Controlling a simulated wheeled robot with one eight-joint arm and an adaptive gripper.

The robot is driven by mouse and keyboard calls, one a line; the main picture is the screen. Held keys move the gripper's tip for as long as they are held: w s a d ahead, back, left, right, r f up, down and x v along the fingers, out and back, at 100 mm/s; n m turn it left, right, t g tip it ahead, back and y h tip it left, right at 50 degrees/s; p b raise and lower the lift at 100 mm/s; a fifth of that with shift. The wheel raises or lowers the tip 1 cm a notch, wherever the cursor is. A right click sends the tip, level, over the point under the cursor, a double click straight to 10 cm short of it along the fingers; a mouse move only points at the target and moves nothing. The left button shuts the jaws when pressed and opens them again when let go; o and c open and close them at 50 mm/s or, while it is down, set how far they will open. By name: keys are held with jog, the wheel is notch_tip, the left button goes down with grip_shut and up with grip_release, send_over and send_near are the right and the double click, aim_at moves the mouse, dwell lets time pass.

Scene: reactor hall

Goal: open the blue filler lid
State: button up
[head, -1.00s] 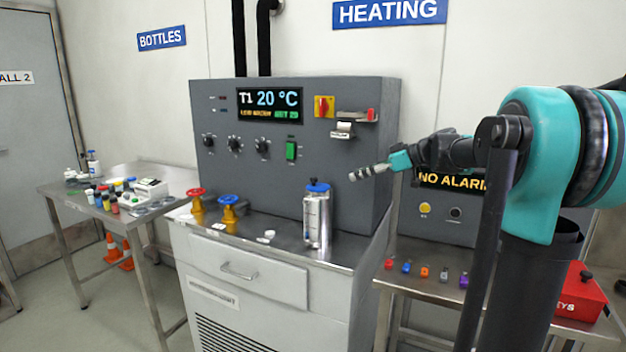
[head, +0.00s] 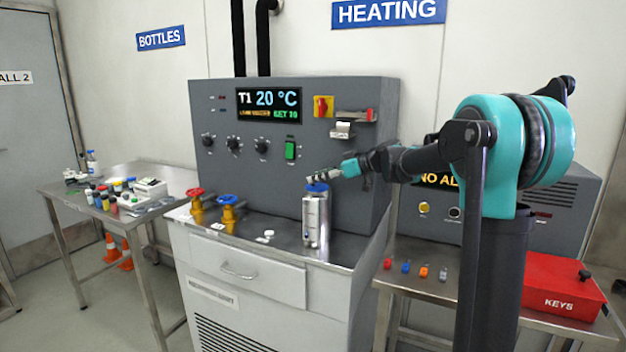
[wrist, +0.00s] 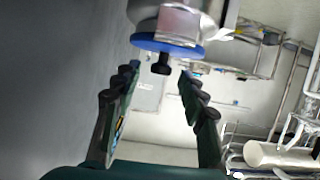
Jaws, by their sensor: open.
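The blue filler lid (head: 317,188) is a round blue disc on top of a shiny metal cylinder (head: 316,222) standing at the right front of the heating unit's worktop. It looks closed. In the wrist view the blue lid (wrist: 150,44) shows near the top, with a black knob (wrist: 160,66) sticking out of it. Whether the fingertips reach the knob's depth is unclear.
The grey heating panel (head: 240,170) stands close behind the cylinder. Red (head: 195,192) and blue (head: 228,201) valve handwheels are to its left. A small white cap (head: 269,233) lies on the worktop. A side table at right holds a red KEYS box (head: 562,285).

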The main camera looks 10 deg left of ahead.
jog(key=shift+x, duration=1.3)
jog(key=shift+c, duration=0.3)
grip_shut()
